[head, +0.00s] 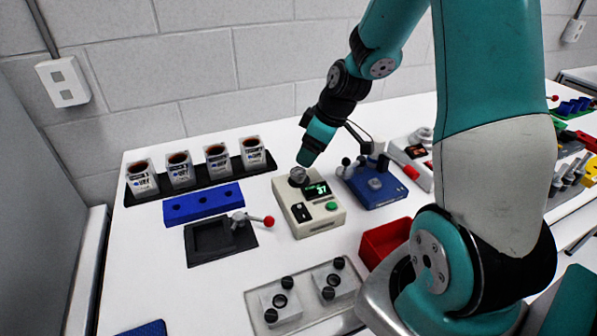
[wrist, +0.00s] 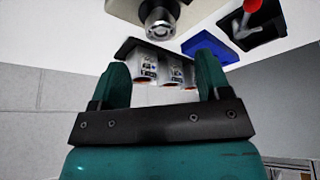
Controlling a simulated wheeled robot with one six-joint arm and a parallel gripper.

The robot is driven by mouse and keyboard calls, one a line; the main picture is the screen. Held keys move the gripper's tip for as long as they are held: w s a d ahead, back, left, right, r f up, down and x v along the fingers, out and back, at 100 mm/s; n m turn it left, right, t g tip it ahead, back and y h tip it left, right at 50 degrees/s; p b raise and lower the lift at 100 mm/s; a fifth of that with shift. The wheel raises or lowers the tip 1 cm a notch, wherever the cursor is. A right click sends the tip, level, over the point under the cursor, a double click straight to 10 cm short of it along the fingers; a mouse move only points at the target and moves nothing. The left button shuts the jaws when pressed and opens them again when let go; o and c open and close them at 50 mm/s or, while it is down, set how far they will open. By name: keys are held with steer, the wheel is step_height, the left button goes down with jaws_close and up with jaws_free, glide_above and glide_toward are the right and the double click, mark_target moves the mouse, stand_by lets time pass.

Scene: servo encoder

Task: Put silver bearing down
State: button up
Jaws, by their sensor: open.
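The silver bearing (head: 298,174) sits at the back left corner of a beige device (head: 314,216) with a lit green display. It also shows in the wrist view (wrist: 160,22), past my fingertips and roughly in line with the gap between them. My gripper (head: 305,160) is just above the bearing in the head view. In the wrist view my gripper (wrist: 162,70) has its two teal fingers apart with nothing between them. Whether the bearing is fully seated on the device cannot be told.
Left of the device are a blue block (head: 203,204), a black fixture (head: 212,241) with a red-knobbed lever, and a black tray (head: 128,198) of several cups. A blue fixture (head: 374,190) is close on the right. A red bin (head: 374,246) and a clamp plate (head: 290,309) are nearer.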

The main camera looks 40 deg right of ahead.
mark_target(299, 171)
steer(key=shift+p+x, duration=0.8)
steer(key=shift+x, duration=2.65)
steer(key=shift+w+a+r, duration=0.1)
steer(key=shift+w+a, duration=0.05)
steer(key=shift+c, duration=0.4)
steer(key=c, duration=1)
steer(key=shift+r, duration=0.1)
step_height(299, 171, up, 20)
steer(key=b, duration=0.1)
